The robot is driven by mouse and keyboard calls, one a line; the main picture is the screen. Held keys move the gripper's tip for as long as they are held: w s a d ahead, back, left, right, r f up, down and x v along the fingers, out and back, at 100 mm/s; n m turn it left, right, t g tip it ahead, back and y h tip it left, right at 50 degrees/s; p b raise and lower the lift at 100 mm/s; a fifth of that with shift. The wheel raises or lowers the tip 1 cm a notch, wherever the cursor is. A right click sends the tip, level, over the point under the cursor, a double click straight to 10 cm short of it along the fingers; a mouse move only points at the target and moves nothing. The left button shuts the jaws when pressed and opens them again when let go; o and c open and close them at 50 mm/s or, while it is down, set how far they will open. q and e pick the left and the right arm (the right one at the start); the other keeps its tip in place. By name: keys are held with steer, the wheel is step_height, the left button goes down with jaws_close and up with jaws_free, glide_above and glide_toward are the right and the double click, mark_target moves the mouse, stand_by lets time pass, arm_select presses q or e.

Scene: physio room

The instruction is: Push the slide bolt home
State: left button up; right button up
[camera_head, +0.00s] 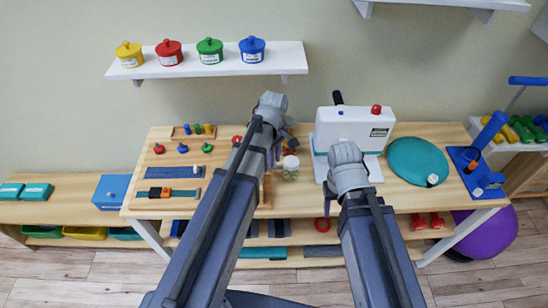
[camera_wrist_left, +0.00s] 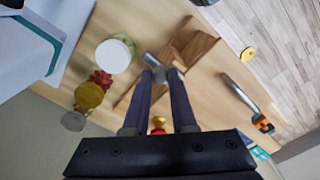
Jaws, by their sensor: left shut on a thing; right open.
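In the left wrist view, a wooden block (camera_wrist_left: 192,48) with a raised part stands on the table, and a small grey metal piece (camera_wrist_left: 153,61), apparently the slide bolt's handle, lies at its edge. My left gripper (camera_wrist_left: 165,75) is shut on this piece, with its fingertips close to the wood. In the head view my left gripper (camera_head: 277,150) reaches down over the table's middle, and its arm hides most of the block (camera_head: 266,190). How far the bolt sits in its catch cannot be seen. My right gripper (camera_head: 347,168) is open and empty before the white machine; its fingers are mostly hidden.
The white machine (camera_head: 352,124) stands behind my right gripper. A lidded jar (camera_head: 290,168) stands close to the right of my left gripper. A teal disc (camera_head: 417,160) and a blue stand (camera_head: 476,170) are at the right. A shelf (camera_head: 215,66) with several coloured pots is above.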

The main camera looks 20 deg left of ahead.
arm_select(q)
jaws_close()
stand_by(0.6)
steer(key=a, duration=0.1)
steer(key=s+a, duration=0.1)
steer(key=a, duration=0.1)
steer(key=shift+a, duration=0.1)
stand_by(0.3)
steer(key=shift+o, duration=1.2)
jaws_free()
steer(key=o, duration=0.4)
steer(key=shift+r, duration=0.1)
